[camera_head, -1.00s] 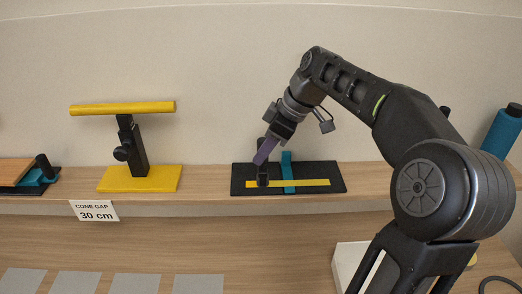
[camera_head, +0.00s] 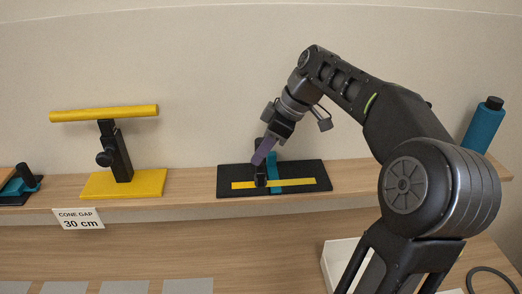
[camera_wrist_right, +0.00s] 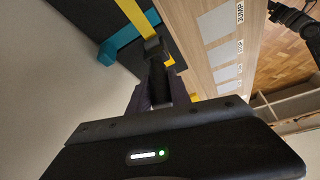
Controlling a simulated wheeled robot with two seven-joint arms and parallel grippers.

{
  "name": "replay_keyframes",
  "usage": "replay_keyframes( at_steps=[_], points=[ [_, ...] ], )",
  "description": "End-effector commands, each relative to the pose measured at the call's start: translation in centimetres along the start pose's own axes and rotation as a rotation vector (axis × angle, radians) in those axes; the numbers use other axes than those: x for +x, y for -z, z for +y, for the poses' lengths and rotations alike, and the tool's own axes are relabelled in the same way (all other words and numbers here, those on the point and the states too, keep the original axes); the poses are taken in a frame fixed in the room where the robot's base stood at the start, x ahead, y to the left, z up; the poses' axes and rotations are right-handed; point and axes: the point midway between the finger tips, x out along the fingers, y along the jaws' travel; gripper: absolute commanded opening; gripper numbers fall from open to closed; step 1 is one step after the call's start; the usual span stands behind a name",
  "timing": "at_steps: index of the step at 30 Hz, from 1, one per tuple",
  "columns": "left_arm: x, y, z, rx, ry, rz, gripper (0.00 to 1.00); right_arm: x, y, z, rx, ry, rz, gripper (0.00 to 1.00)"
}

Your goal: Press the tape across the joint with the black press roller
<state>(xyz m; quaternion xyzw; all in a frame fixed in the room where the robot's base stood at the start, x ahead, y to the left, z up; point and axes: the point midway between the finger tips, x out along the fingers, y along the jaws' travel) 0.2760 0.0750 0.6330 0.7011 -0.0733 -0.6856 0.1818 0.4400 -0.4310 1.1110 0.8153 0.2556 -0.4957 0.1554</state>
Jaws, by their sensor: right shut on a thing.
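The black press roller (camera_head: 261,178) is upright in my right gripper (camera_head: 264,158), whose purple fingers are shut on it. Its lower end is at the yellow strip (camera_head: 303,183), just left of the teal strip (camera_head: 275,181). I cannot tell whether it touches. The two strips cross on a black board (camera_head: 318,170) on the shelf. In the right wrist view the roller (camera_wrist_right: 153,48) is ahead of the fingers, with the yellow strip (camera_wrist_right: 132,10) and the teal strip (camera_wrist_right: 108,52) beyond. I cannot tell which strip is the tape. My left gripper is not in view.
A yellow stand with a bar (camera_head: 122,183) and a "CONE GAP 30 cm" card (camera_head: 79,218) are to the left. A teal bottle (camera_head: 484,128) stands at the shelf's right end. A white tray (camera_head: 335,262) sits lower down. Shelf between stand and board is clear.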

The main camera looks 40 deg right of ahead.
Motion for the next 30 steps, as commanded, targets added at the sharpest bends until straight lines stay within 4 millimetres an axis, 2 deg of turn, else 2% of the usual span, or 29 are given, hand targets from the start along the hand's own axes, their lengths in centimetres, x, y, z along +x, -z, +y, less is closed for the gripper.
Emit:
replay_keyframes(
  at_steps=[12, 30],
  points=[
    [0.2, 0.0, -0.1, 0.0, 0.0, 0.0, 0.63, -1.5, -2.9, 1.1, 0.002, -0.001, -0.002, 0.0],
    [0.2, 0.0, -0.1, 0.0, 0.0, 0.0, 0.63, -1.8, -3.5, 1.3, 0.003, -0.002, -0.002, 0.0]
  ],
)
